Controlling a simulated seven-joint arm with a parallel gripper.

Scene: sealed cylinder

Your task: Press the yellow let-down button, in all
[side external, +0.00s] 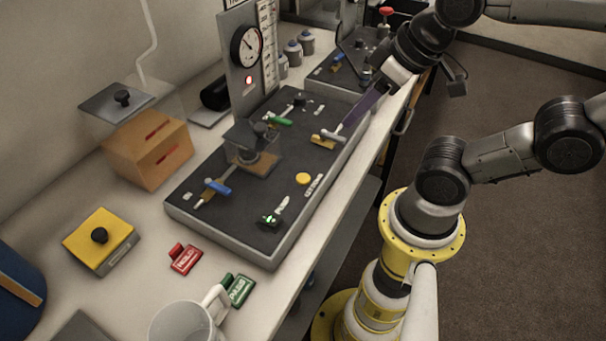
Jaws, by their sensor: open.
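Nothing covers the button.
The panel also carries a blue-handled valve (216,187), a green-handled valve (280,121), a clamped cylinder fixture (254,150) and a green-lit switch (270,218). A gauge board (247,50) with a red light stands behind. A mug (182,322), red tag (185,260) and green tag (238,290) lie in front.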

